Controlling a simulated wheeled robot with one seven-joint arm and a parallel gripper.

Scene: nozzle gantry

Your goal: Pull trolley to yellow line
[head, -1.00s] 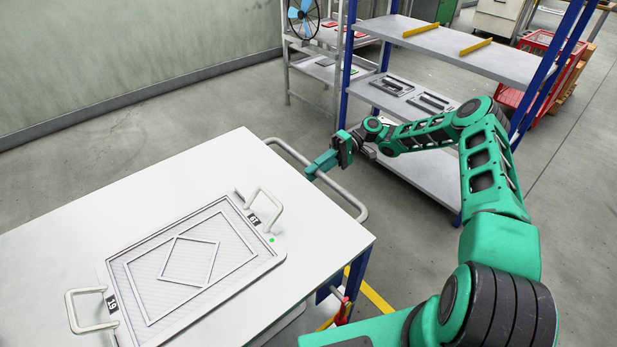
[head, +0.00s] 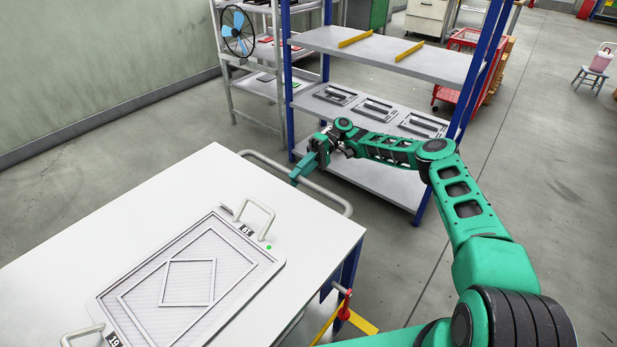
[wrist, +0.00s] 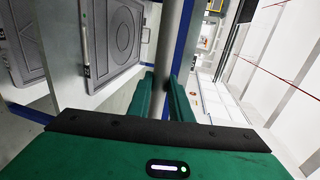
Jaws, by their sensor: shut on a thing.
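The trolley (head: 290,175) has a white top and blue legs and stands at the left in the head view. Its pale tubular handle (head: 330,197) curves out from the far right end. My gripper (head: 301,172) is shut on this handle. In the wrist view, the green fingers stand on both sides of the grey handle bar (wrist: 170,50).
A framed panel (head: 145,297) with two handles lies on the trolley top. A blue-posted shelf rack (head: 385,190) stands close behind the handle, and a grey rack with a fan (head: 237,30) stands at the back left. The floor at the right is largely clear.

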